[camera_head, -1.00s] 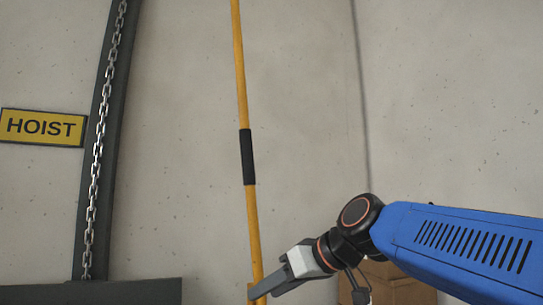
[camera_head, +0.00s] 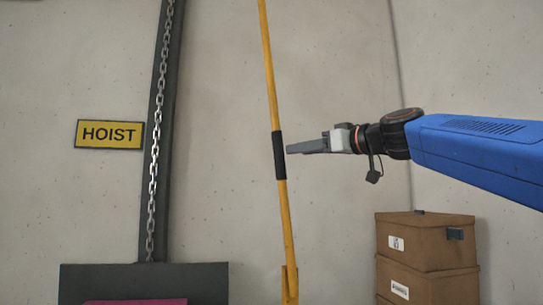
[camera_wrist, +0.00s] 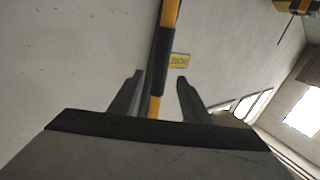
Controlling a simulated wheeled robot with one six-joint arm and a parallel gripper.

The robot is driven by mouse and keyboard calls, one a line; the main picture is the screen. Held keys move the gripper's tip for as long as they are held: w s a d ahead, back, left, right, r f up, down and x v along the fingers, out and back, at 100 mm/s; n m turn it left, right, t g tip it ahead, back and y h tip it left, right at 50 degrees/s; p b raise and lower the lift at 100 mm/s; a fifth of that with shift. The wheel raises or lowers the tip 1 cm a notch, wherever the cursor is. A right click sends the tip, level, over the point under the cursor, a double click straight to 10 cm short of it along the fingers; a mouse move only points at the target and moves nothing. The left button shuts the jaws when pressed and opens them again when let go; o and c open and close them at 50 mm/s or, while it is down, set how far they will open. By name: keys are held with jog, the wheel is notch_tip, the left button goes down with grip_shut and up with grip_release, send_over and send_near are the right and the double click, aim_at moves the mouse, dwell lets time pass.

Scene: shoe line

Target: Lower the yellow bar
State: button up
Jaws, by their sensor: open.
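The yellow bar (camera_head: 270,80) stands nearly upright, leaning slightly, in front of the wall in the head view. A black sleeve (camera_head: 279,155) wraps its middle. The bar's lower end meets a yellow bracket (camera_head: 290,285) near the bottom edge. My gripper (camera_head: 288,149) points left, level with the sleeve, its tips close to the sleeve's right side. In the wrist view my gripper (camera_wrist: 160,76) is open, and the bar (camera_wrist: 171,12) runs up the picture between its two fingers. Whether the fingers touch the bar cannot be told.
A hoist chain (camera_head: 158,130) hangs on a dark post left of the bar, beside a yellow HOIST sign (camera_head: 110,134). A dark panel (camera_head: 90,283) stands low left. Stacked brown boxes (camera_head: 425,243) stand low right under my arm. The wall space around the bar looks clear.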

jog(key=x, duration=1.2)
jog(key=shift+w+a, duration=0.2)
jog(key=shift+a, duration=0.1)
grip_shut()
jog(key=shift+a, duration=0.15)
